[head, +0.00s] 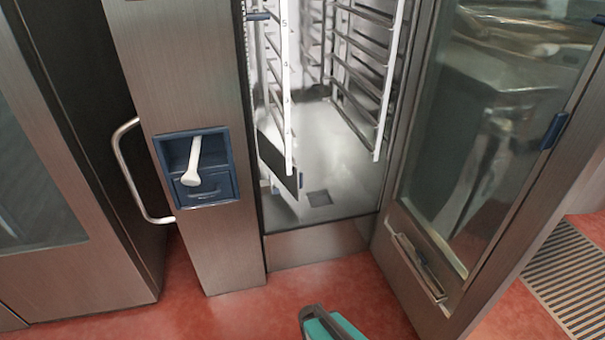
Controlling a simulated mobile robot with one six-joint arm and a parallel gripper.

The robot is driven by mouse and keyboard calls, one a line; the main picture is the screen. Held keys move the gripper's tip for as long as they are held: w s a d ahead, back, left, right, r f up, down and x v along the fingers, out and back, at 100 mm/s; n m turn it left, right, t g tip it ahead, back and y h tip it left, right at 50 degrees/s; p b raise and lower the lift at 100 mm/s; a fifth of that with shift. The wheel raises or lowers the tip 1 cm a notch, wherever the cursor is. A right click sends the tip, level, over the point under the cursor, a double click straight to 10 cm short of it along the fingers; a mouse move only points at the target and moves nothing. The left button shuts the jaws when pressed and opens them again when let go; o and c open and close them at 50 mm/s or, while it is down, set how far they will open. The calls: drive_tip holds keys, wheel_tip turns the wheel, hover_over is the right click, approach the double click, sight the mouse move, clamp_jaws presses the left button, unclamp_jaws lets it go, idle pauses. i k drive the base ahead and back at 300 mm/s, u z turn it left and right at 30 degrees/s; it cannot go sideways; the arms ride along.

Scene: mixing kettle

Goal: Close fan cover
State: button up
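A dark, thin panel (276,161) stands inside the open oven chamber at the lower left, behind the white rack rail. It looks like the fan cover and is angled out from the left wall. The rail and the door post hide much of it, so its hinge and latch cannot be made out clearly. My gripper does not show in the head view. Only a teal and grey piece, probably part of my arm, shows at the bottom edge, well short of the chamber.
The glass oven door (490,130) stands open on the right. White rack rails (388,90) rise inside the chamber. A blue recess with a white handle (196,165) is on the left post. A bar handle (130,175) juts out farther left. Red floor (220,315) is clear in front.

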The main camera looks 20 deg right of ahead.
sight(270, 154)
drive_tip(key=u, duration=1.05)
drive_tip(key=i, duration=0.55)
drive_tip(key=z, duration=0.4)
